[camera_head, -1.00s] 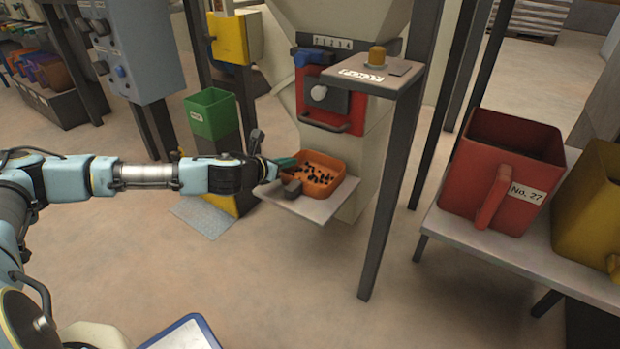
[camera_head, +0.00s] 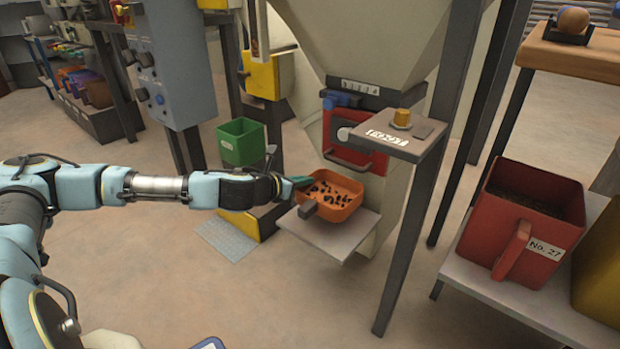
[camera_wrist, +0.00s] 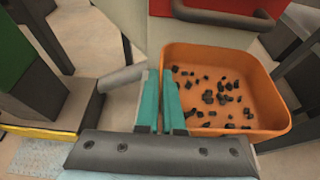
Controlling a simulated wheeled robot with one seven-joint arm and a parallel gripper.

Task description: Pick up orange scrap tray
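The orange scrap tray (camera_head: 345,212) holds several small dark scraps and has a dark grey block on its near left side. It appears slightly above the small grey shelf (camera_head: 338,240) under the filler; the gap is hard to judge. My gripper (camera_head: 303,182) reaches in from the left at the tray's left wall. In the wrist view, its two teal fingers (camera_wrist: 160,100) are close together, one outside and one inside the wall of the tray (camera_wrist: 225,55). They look shut on this wall, though the fingers hide most of the contact.
The red filler gate with a handle (camera_head: 352,158) is close behind the tray. A dark upright post (camera_head: 405,250) stands right of the shelf. A green bin (camera_head: 241,142) stands behind my gripper. A red bin (camera_head: 520,225) is on a bench at right. Floor in front is open.

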